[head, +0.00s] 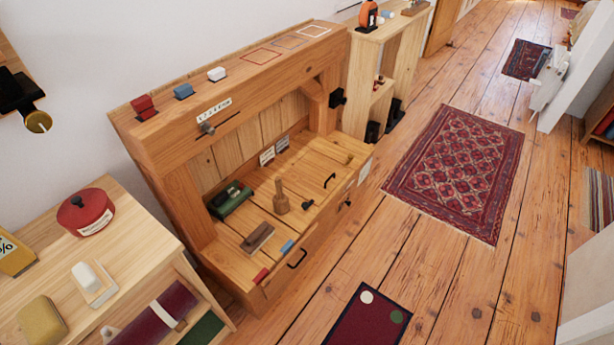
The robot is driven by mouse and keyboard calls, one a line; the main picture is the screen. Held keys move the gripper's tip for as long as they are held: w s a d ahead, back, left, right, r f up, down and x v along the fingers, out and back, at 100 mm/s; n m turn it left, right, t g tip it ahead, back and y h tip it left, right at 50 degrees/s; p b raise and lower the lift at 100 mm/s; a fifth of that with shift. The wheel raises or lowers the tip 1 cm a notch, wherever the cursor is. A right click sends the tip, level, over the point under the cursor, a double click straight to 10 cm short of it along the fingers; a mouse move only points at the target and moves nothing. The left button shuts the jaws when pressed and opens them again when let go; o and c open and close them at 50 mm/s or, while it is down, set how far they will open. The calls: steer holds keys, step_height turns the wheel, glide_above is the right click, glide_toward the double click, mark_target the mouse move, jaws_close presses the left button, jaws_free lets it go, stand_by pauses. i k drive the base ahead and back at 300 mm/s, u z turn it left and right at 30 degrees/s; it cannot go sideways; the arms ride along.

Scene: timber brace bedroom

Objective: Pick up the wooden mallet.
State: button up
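A wooden object that looks like the mallet (282,203) stands upright on the plank surface of the wooden bench (318,165), near its middle. Its wider part is at the bottom and a narrower handle points up. A small dark knob-like item (307,204) lies just to its right. A green and black block-shaped item (231,198) is to its left, and a brown wooden block (258,238) is in front and to the left. My gripper is not in view.
A raised back shelf (240,72) with small coloured blocks overhangs the bench's rear. A pale table (130,235) with a red round tin (85,212) stands at left. Open plank floor with a patterned rug (458,170) and a dark red mat (368,320) lies to the right.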

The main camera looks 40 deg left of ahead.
mark_target(280, 201)
steer(key=u, duration=0.35)
steer(key=i, duration=0.9)
steer(key=u, duration=0.95)
steer(key=i, duration=0.25)
steer(key=u, duration=0.1)
steer(key=k, duration=0.85)
steer(key=u, duration=0.2)
steer(key=i, duration=0.85)
steer(key=z, duration=0.1)
